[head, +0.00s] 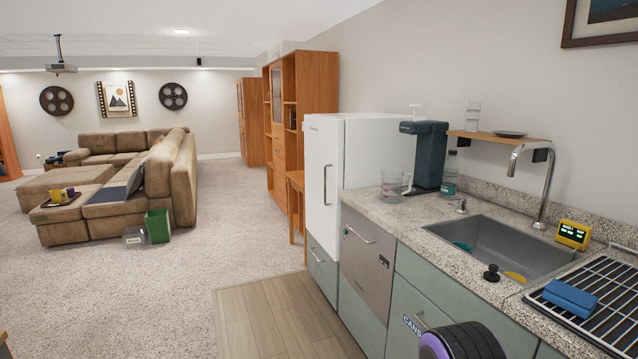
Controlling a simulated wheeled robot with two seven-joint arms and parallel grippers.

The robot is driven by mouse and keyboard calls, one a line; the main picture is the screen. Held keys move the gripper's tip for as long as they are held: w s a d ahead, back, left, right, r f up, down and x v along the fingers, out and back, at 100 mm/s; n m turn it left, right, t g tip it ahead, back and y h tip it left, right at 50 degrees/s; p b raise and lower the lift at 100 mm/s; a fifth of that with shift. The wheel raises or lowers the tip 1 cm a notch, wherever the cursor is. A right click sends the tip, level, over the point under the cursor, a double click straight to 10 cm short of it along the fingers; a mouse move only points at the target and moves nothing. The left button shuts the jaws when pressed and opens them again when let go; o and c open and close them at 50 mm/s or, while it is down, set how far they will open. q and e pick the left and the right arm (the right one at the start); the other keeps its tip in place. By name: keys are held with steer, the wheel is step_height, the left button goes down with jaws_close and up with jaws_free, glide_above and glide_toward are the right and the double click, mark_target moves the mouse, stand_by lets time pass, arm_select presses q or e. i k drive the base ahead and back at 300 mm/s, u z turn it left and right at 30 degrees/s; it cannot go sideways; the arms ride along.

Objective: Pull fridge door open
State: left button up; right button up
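The white fridge (354,150) stands just beyond the far end of the counter. Its front door (318,150) faces left and appears shut. A thin vertical metal handle (326,185) is on the door. A grey-green drawer front (322,262) with a bar handle is below the door. Neither of my grippers shows in this view. Nothing is seen touching the fridge handle.
The counter (385,213) with a sink (490,245) runs along the right, with a steel-fronted unit (366,265) beside the fridge. A wooden cabinet (318,85) stands beyond the fridge. Wood floor (285,310) and carpet (235,235) in front are clear. A sofa (172,180) is left.

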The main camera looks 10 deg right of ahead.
mark_target(324, 137)
steer(key=i, duration=3)
steer(key=z, duration=0.35)
